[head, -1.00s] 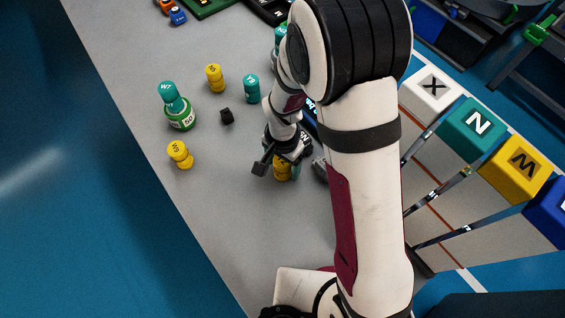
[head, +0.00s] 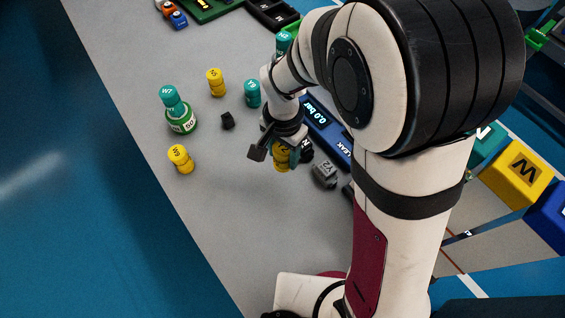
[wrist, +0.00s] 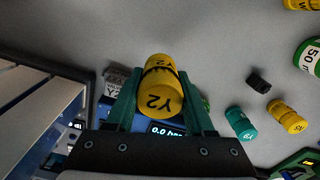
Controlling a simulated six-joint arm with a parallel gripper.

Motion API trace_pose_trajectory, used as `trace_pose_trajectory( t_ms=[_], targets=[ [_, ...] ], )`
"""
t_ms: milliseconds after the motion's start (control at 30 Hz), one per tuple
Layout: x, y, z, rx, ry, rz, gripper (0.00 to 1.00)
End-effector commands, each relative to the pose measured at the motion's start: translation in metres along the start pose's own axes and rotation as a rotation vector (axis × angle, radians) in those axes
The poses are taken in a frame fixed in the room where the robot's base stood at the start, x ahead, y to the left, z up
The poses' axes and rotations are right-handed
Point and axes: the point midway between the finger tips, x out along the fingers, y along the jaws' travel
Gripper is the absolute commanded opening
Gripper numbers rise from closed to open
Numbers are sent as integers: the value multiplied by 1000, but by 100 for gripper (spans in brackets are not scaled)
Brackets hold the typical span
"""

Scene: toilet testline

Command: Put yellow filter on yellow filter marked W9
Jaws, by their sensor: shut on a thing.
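My gripper (head: 278,152) is shut on a yellow filter (head: 281,158), marked Y2 in the wrist view (wrist: 162,90). The filter is narrow-waisted and sits between the two teal fingers. In the head view the gripper partly covers it, and I cannot tell its height above the table. Another yellow filter (head: 180,157) stands at the lower left of the table, left of my gripper; its mark is too small to read surely. A third yellow filter (head: 216,82) stands farther back. In the wrist view, a yellow filter (wrist: 303,4) is cut off at the top right corner.
A green-and-white bottle with a teal top (head: 181,118), a teal filter (head: 252,93) and a small black block (head: 228,121) stand left of my gripper. A blue gauge (head: 328,132) and a grey block (head: 325,173) lie to its right. Table space toward the lower-left yellow filter is clear.

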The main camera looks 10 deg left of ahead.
Motion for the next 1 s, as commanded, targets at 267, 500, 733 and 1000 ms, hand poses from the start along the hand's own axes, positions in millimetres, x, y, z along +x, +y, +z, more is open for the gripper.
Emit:
trace_pose_trajectory(
  t_ms=[267, 500, 733, 1000],
  targets=[
    [-26, -12, -1, 0, 1, -1, 0],
    [-72, -95, 8, 27, 6, 0, 0],
    [-109, -149, 35, 68, 2, 0, 0],
    [-67, -195, 94, 69, 0, 3, 0]
  ],
)
